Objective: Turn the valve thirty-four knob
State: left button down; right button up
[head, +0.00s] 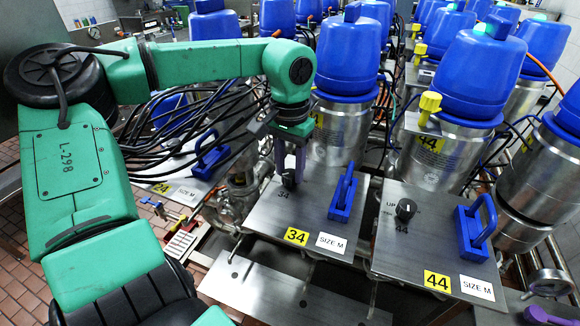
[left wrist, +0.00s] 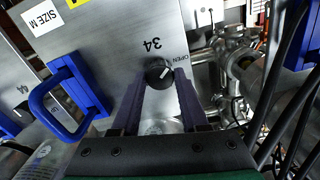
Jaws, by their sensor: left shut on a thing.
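The valve thirty-four knob (head: 289,178) is a small black round knob on the steel panel (head: 268,212) with the yellow 34 label (head: 296,237). My left gripper (head: 289,162) reaches down to it from above. In the left wrist view the knob (left wrist: 158,72) has a pale pointer line, with "34" and "OPEN" printed beside it. The purple-grey fingers of my left gripper (left wrist: 161,82) are on both sides of the knob, shut on it. The fingers hide part of the print around the knob. My right gripper is not in view.
A blue handle (head: 343,195) stands on the same panel, right of the knob. Panel 44 (head: 388,255) with its own black knob (head: 405,210) is to the right. Black cables (head: 185,125) hang behind my left arm. Blue-topped steel valves (head: 349,55) stand behind.

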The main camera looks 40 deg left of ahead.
aim_at(290, 174)
pick_arm(q)
jog(key=shift+w+r, duration=0.1)
jog(key=shift+r, duration=0.05)
jog(key=shift+c, duration=2.1)
grip_release()
jog(key=shift+r, duration=0.25)
notch_tip(290, 174, up, 14)
jog(key=b, duration=0.1)
jog(key=shift+b, duration=0.35)
jog(key=shift+f, duration=0.1)
